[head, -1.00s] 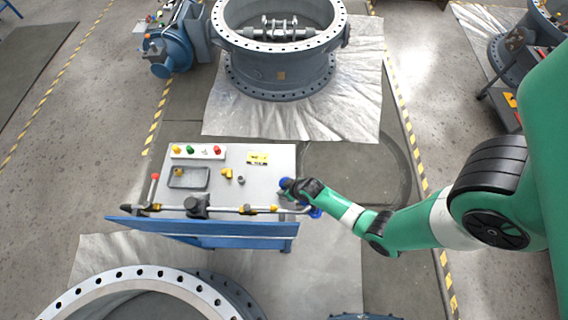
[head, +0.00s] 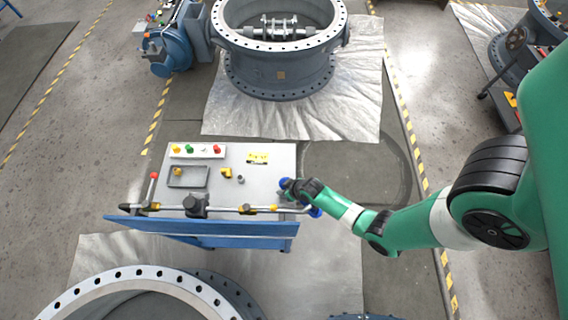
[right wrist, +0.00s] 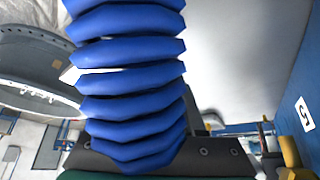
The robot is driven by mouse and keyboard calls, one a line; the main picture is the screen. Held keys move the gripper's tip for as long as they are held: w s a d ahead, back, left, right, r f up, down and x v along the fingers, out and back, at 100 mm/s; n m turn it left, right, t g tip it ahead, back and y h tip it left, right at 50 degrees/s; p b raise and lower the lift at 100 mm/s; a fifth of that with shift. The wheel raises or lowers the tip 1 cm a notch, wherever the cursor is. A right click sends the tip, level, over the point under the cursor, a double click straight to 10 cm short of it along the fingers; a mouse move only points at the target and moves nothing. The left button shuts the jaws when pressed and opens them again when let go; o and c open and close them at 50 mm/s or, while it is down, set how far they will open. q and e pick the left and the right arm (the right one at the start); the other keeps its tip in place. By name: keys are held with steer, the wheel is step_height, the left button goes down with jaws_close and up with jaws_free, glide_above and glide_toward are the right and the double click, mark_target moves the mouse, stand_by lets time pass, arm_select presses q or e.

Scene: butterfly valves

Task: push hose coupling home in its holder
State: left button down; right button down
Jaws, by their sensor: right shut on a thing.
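My right gripper (head: 287,191) is shut at the right end of the workbench's front bar, with its grip mostly hidden by the wrist. In the right wrist view a blue ribbed hose-like piece (right wrist: 130,75) fills the middle and runs down to dark bolted parts. I take what the jaws hold to be the hose coupling, but its outline is not clear. I cannot make out its holder or how deep the coupling sits. My left gripper is not in view.
The grey workbench top (head: 268,178) carries a button box (head: 198,151), a small tray (head: 188,177) and yellow fittings (head: 227,172). A bar with clamps (head: 220,209) runs along its front edge. Large valve bodies stand behind (head: 280,75) and in front (head: 150,285). Floor right of the bench is clear.

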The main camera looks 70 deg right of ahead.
steer(key=shift+f, duration=0.25)
jaws_free()
stand_by(0.5)
step_height(320, 180, up, 8)
steer(key=p, duration=0.7)
steer(key=shift+f, duration=0.15)
stand_by(0.6)
